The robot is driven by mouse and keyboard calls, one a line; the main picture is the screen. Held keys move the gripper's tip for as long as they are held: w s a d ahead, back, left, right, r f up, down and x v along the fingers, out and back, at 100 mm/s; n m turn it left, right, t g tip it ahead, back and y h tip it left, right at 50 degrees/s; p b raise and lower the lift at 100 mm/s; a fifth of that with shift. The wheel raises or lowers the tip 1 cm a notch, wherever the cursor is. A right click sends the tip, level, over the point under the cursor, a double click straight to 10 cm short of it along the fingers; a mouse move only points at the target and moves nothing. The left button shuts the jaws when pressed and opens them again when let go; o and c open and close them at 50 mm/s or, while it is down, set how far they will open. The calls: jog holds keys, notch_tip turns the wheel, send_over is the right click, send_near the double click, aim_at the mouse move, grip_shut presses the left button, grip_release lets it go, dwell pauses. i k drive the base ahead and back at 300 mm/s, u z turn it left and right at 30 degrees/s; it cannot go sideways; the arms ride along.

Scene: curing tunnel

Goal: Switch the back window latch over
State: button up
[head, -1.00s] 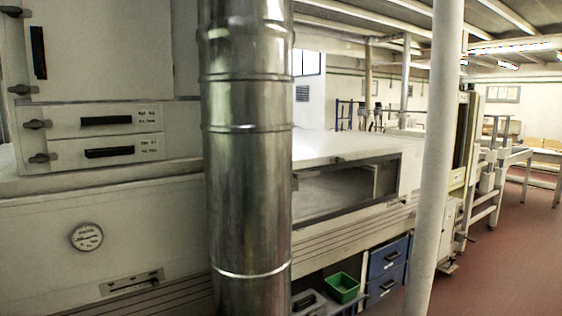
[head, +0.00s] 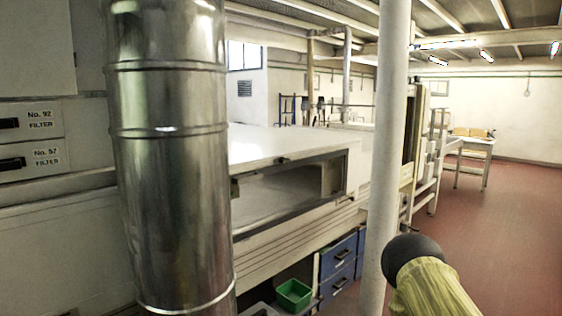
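The curing tunnel's long window (head: 290,190) has a dark metal frame and shows the pale inside of the tunnel. A small dark fitting (head: 283,160) sits on the frame's top edge, and another dark fitting (head: 235,187) is at its left end, beside the duct. I cannot tell whether either is the back window latch, or which way a latch is set. The duct hides what lies left of the window. My gripper is not in view.
A shiny metal duct (head: 170,160) stands close in front of the tunnel. A white post (head: 386,150) stands right of the window. A green bin (head: 294,295) and blue drawers (head: 338,268) are under the tunnel. The red floor (head: 510,230) at right is open.

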aim_at(282, 161)
jog(key=z, duration=0.45)
jog(key=k, duration=0.95)
jog(key=u, duration=0.55)
jog(key=i, duration=1.3)
jog(key=u, duration=0.3)
jog(key=i, duration=0.8)
jog(key=z, duration=0.15)
